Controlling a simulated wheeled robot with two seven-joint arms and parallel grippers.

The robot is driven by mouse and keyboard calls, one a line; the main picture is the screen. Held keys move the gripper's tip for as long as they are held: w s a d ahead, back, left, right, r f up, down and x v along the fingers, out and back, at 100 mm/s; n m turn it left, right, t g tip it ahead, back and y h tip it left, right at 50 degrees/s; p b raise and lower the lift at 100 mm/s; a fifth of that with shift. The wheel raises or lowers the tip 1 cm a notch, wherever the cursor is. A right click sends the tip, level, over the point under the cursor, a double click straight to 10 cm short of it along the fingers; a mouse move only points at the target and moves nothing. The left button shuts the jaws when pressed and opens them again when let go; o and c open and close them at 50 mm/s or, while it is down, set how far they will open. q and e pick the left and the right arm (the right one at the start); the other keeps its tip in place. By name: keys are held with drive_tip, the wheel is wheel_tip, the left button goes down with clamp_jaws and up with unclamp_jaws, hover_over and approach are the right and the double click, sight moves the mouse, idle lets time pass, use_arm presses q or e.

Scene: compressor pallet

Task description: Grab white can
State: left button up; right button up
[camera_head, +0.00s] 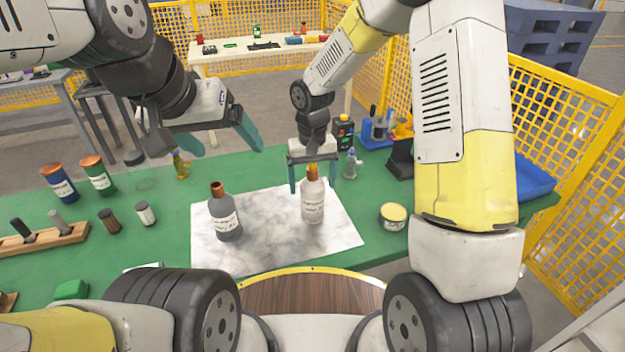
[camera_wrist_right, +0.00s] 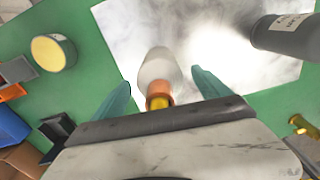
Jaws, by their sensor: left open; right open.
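A white bottle (camera_head: 313,203) with an orange cap and a label stands upright on the marbled sheet in the head view. In the right wrist view the white bottle (camera_wrist_right: 158,70) lies between the two teal fingers. My right gripper (camera_head: 312,186) is open, pointing down, with a finger on either side of the bottle's upper part; I cannot tell whether they touch it. My left gripper (camera_head: 229,152) is open and empty, above the table to the left. A small white container (camera_head: 146,213) with a dark cap stands further left on the green table.
A grey bottle (camera_head: 225,215) stands on the marbled sheet (camera_head: 270,230), left of the white one. A yellow-lidded tin (camera_head: 393,217) stands to the right. Blue and green cans, a wooden rack (camera_head: 45,240) and a small yellow bottle (camera_head: 181,163) are at left.

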drive_tip(key=shift+f, duration=0.3)
clamp_jaws()
drive_tip(key=shift+r, duration=0.1)
